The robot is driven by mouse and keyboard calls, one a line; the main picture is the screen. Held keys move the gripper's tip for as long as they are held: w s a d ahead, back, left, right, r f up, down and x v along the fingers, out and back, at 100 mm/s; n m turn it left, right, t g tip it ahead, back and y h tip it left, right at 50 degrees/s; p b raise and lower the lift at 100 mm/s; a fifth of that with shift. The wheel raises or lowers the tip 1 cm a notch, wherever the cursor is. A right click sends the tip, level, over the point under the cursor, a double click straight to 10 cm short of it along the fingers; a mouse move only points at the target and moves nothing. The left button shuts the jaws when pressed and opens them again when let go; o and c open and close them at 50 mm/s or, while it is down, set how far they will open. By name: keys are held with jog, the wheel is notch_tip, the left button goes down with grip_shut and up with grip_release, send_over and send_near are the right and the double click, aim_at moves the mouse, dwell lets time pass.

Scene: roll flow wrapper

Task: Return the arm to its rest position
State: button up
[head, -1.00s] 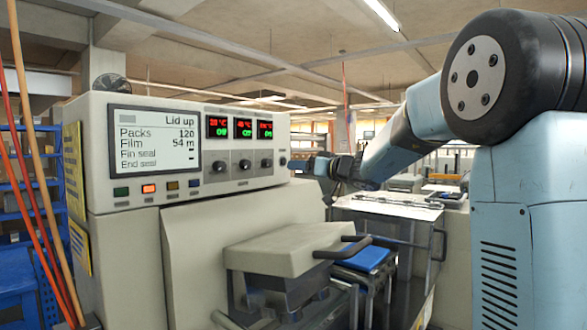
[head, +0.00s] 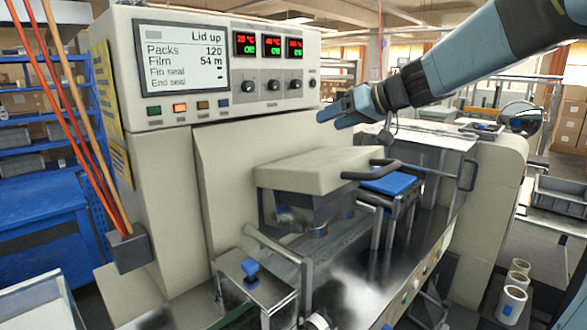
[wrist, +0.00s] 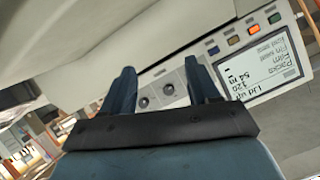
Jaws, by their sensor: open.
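My gripper (head: 330,119) is in front of the wrapper's beige upper housing, above the sealing head cover. Its two blue fingers are apart with nothing between them; they also show in the wrist view (wrist: 160,68). My arm stretches in from the upper right. The flow wrapper (head: 228,150) has a display (head: 182,60) reading "Lid up", with packs 120 and film 54 m. The wrist view shows this display (wrist: 250,72) tilted and upside down, with the knobs behind the fingers.
A beige cover with a black handle (head: 330,168) stands below my gripper. A hinged clear guard (head: 440,150) is to its right. White rolls (head: 511,303) stand at lower right. Open air lies above the cover.

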jog(key=s+d+f+m+g+h, duration=0.1)
jog(key=s+d+f+m+h, duration=0.1)
jog(key=s, duration=0.6)
jog(key=s+d+f+m+h, duration=0.1)
jog(key=s+d+f+h, duration=0.3)
jog(key=s+d+f, duration=0.3)
jog(key=s+d+f+m+g+h, duration=0.1)
jog(key=s+d+f+h, duration=0.3)
jog(key=s, duration=0.6)
jog(key=shift+d+f+m+g, duration=0.15)
jog(key=shift+f+m+g, duration=0.2)
jog(key=shift+m, duration=0.45)
